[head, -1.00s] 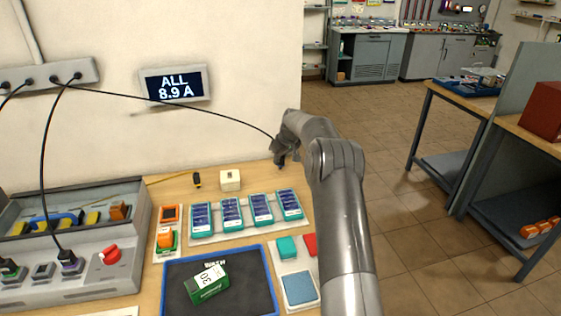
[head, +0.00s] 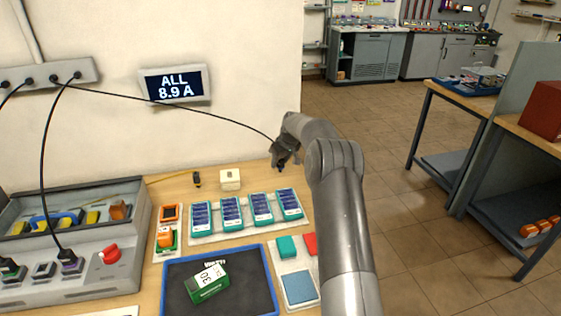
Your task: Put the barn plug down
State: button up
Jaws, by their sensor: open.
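A black cable runs from the wall socket strip (head: 48,73) across the wall to my gripper (head: 281,164), at the back right of the wooden bench. The barn plug at this cable's end is not clearly visible; my gripper hides it or it is too small and dark to tell. My gripper points down close to the bench top, with its jaws open. Whether the plug touches the bench or still lies between the fingers cannot be told. Another cable ends in a plug (head: 67,258) seated in the grey charger panel (head: 90,284) at the left.
A cream block (head: 230,179) stands left of my gripper. Several teal-and-blue battery packs (head: 232,213) stand in a row in front. A green box (head: 207,282) lies on a dark mat (head: 245,300). A display (head: 174,84) on the wall reads "ALL 8.9 A". Floor lies open to the right.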

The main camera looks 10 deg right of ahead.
jog(key=v, duration=1.2)
jog(key=s+a+r+m+h, duration=0.1)
jog(key=s+a+r, duration=0.3)
jog(key=s+r, duration=0.6)
jog(key=s+a+r+m, duration=0.1)
jog(key=s+a+r, duration=0.45)
jog(key=s, duration=0.85)
jog(key=s+f+m, duration=0.1)
jog(key=s+f, duration=0.2)
jog(key=s, duration=1.2)
jog(key=s+a+f+m+t, duration=0.1)
jog(key=s+f, duration=0.2)
jog(key=s, duration=1.1)
jog(key=shift+s+a+t+h, duration=0.15)
jog(key=shift+s+t+h, duration=0.15)
jog(key=shift+s+h, duration=0.1)
